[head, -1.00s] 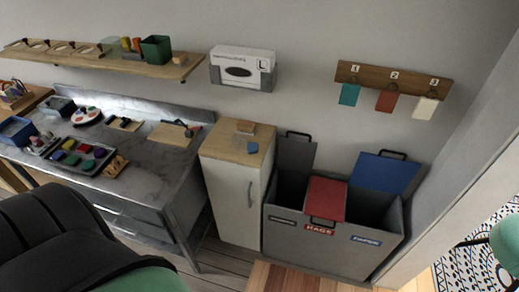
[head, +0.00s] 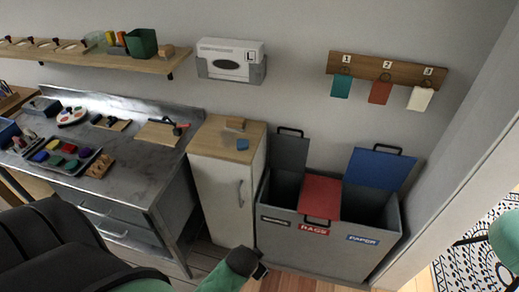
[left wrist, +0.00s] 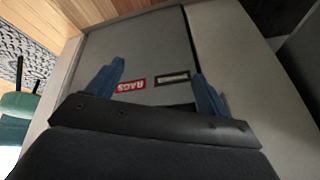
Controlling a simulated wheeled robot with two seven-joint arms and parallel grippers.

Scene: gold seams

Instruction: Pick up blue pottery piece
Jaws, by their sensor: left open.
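A small blue piece (head: 242,144) lies on the wooden top of the narrow white cabinet (head: 222,185), near its front right edge in the head view. A tan block (head: 235,124) lies behind it. My left gripper (head: 261,271) is at the bottom of the head view, low in front of the cabinet and grey bin, well apart from the blue piece. In the left wrist view my left gripper (left wrist: 160,75) has its two blue fingers spread, with nothing between them; the blue piece is not in that view. My right gripper is not in view.
A grey bin (head: 280,235) with raised lids stands right of the cabinet. A metal workbench (head: 125,165) with a tray of coloured pieces is at the left. A shelf (head: 150,62) and glove box (head: 230,57) are on the wall above. The air above the cabinet top is clear.

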